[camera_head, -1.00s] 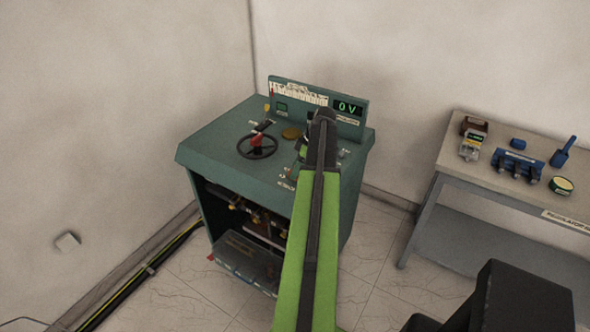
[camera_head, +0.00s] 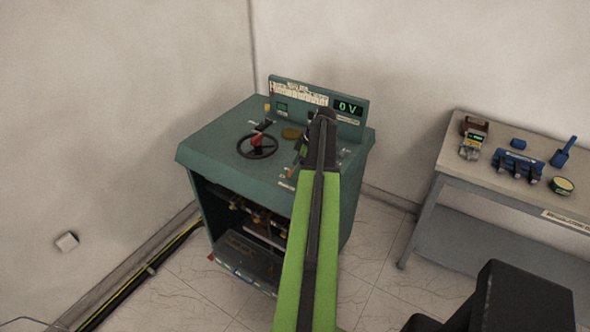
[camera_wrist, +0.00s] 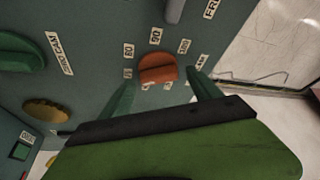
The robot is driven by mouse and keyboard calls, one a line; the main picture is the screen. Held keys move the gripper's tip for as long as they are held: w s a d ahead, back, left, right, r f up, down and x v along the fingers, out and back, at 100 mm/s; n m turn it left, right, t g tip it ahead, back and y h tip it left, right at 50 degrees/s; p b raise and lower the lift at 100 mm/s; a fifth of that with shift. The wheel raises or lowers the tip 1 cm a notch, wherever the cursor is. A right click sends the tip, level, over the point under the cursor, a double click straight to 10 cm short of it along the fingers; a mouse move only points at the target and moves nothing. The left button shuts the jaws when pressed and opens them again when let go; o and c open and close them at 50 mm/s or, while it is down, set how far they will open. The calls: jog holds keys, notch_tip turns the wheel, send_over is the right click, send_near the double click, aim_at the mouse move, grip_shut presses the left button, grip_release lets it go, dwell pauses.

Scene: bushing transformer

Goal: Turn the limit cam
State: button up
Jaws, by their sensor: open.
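An orange knob (camera_wrist: 158,69) with small number labels around it sits on the green panel in the wrist view. It fits the limit cam, though no name on it is readable. My gripper (camera_wrist: 161,79) is open, with one green finger on each side of the knob. I cannot tell whether either finger touches it. In the head view my arm reaches over the green control desk (camera_head: 215,140), and my gripper is mostly hidden at the desk's right part. A green knob (camera_wrist: 20,52) with a partly readable CAM label lies at the left of the wrist view.
A black handwheel with a red hub (camera_head: 257,145) stands on the desk top. The display (camera_head: 348,107) reads 0 V. A brass disc (camera_wrist: 48,111) lies on the panel. A table (camera_head: 455,160) with several tools stands at the right. Tiled floor is open between them.

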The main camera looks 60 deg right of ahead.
jog(key=shift+r, duration=0.1)
jog(key=p+v, duration=1.6)
jog(key=v, duration=0.1)
jog(key=shift+s, duration=0.15)
jog(key=shift+d, duration=0.1)
